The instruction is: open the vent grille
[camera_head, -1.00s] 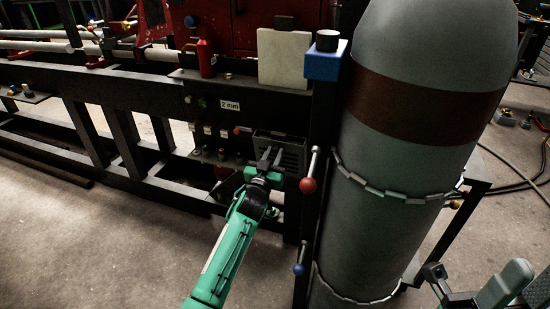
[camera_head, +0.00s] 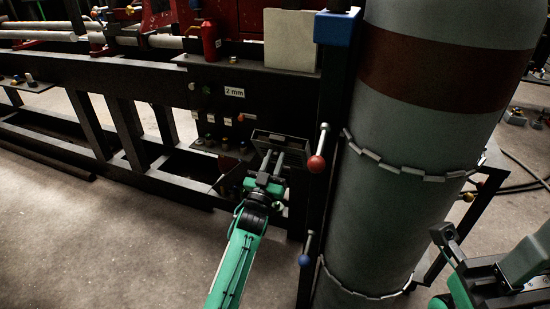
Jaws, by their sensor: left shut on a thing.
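The vent grille (camera_head: 298,158) is a dark framed panel low on the black machine front, left of the big cylinder. Its frame now shows as a thin dark outline that looks tipped out from the machine face. My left gripper (camera_head: 272,158), on a green arm, is at the grille's front and shut on it; the fingers hide part of the grille and the exact contact is hard to see. My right gripper (camera_head: 445,236) is at the lower right, away from the grille. Its jaw opening cannot be made out.
A large grey cylinder (camera_head: 420,145) with a chain stands close right of the grille. Two levers, with a red ball (camera_head: 316,164) and a blue ball (camera_head: 304,260), stick out between them. Knobs and a "2 mm" label (camera_head: 234,91) are at left. Floor (camera_head: 130,250) in front is clear.

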